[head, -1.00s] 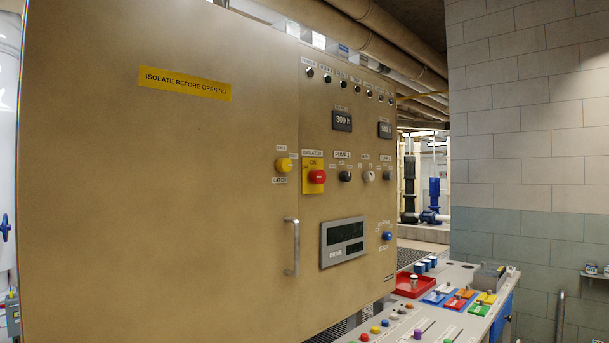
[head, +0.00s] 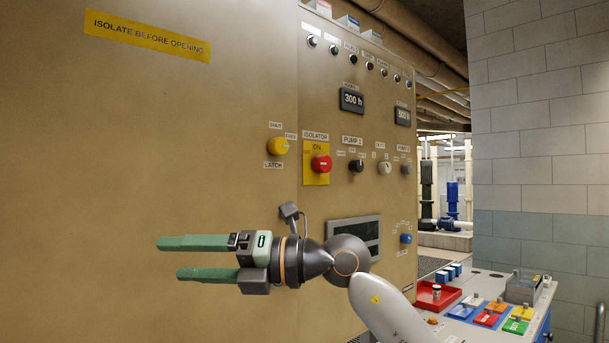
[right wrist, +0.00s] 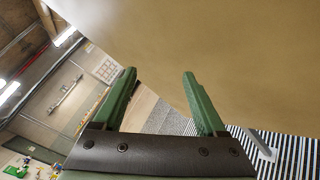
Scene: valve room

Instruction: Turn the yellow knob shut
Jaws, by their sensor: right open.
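The yellow knob (head: 278,146) sits on the tan cabinet door in the head view, above a label reading LATCH. Small labels stand above it and at its right; the upper one seems to read SHUT. My right gripper (head: 172,259) is open and empty, below and left of the knob, with its green fingers pointing left. It is apart from the knob. In the right wrist view both green fingers (right wrist: 158,85) are spread with nothing between them, and the knob does not show. My left gripper is in no view.
The tan cabinet (head: 150,130) fills the left and middle. Right of the knob are a red isolator knob (head: 321,163), a black knob (head: 356,166) and a blue knob (head: 406,239). A bench with a red tray (head: 425,297) and coloured blocks stands at lower right.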

